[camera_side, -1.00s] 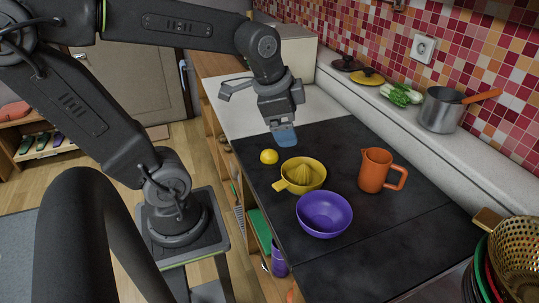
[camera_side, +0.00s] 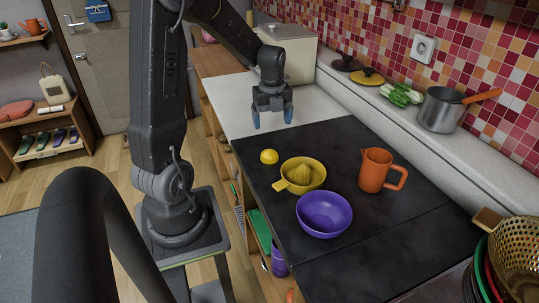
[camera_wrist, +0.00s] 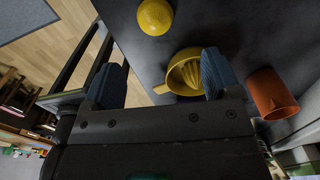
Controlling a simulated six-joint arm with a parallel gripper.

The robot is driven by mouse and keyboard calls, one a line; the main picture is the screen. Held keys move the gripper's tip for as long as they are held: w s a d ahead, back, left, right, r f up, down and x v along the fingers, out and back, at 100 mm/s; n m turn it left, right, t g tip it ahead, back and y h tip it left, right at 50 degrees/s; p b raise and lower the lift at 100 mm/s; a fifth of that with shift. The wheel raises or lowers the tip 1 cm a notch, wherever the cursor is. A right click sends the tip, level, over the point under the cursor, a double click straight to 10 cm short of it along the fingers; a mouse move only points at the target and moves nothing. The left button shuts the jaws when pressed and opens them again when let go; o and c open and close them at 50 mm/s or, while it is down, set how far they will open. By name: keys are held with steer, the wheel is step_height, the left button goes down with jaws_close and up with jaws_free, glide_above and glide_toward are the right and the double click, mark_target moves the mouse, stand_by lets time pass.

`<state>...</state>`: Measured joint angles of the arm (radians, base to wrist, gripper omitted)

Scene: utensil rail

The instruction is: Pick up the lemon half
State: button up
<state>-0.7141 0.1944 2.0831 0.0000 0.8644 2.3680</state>
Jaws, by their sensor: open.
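The lemon half (camera_side: 269,156) is a small yellow piece on the dark countertop, left of the yellow citrus juicer (camera_side: 303,175). In the wrist view the lemon half (camera_wrist: 155,17) lies at the top, beyond my fingertips and apart from them. My gripper (camera_side: 272,117) is open and empty, with its blue fingertips pointing down. It is above the counter, behind the lemon half in the side view. The wrist view shows both fingers (camera_wrist: 163,82) spread wide, with the juicer (camera_wrist: 186,72) beyond the right one and partly hidden by it.
A purple bowl (camera_side: 324,214) stands in front of the juicer. An orange jug (camera_side: 376,170) stands to the right. A saucepan (camera_side: 440,110), leafy vegetables (camera_side: 401,95) and lids sit on the ledge along the tiled wall. The dark counter around the lemon half is clear on its far side.

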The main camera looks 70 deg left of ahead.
mark_target(269, 150)
step_height(269, 150, down, 6)
steer(key=shift+f, duration=0.1)
steer(key=f, duration=0.2)
steer(key=s+f, duration=0.1)
steer(key=f, duration=0.1)
steer(key=shift+w+f, duration=0.1)
steer(key=shift+f, duration=0.55)
steer(key=shift+c, duration=0.3)
steer(key=c, duration=0.9)
